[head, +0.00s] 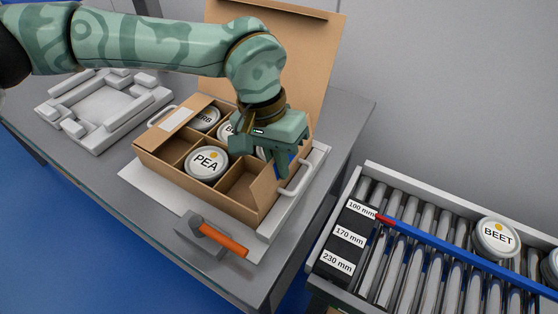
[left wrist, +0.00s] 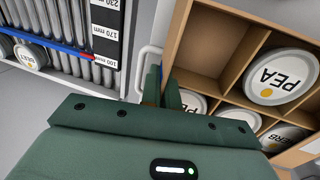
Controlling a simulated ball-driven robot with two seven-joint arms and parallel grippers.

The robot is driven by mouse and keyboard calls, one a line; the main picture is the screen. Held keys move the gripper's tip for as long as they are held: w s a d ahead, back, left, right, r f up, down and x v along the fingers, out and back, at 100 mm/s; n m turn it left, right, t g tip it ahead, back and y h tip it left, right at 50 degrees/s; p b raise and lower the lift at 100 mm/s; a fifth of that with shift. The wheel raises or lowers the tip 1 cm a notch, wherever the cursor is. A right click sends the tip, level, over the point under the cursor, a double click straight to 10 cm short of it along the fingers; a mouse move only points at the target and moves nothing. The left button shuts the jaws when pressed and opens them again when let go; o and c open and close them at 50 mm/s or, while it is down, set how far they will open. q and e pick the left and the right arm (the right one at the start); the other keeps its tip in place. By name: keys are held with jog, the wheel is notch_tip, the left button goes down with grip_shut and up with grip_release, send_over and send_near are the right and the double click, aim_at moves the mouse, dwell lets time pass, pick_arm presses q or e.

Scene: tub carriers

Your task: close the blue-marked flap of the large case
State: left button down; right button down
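The large case (head: 207,198) is an open cardboard box with compartments on the table; its tall lid stands up behind. A left-end flap with a white label (head: 176,120) lies over that end. A small blue mark (head: 282,161) shows at the right end, mostly hidden behind my left gripper (head: 283,176). That gripper points down at the right end of the case. In the left wrist view its fingers (left wrist: 162,92) are close together beside the case wall, with blue just beyond the tips; whether they touch the flap is unclear. My right gripper is out of view.
Tubs stand in the case, including PEA (head: 207,163); a front-right compartment is empty. A white handle (head: 296,180) sticks out at right.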

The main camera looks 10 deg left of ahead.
pick_arm(q)
jog(key=c, duration=1.6)
grip_release()
jog(key=shift+c, duration=0.2)
jog(key=shift+r, duration=0.15)
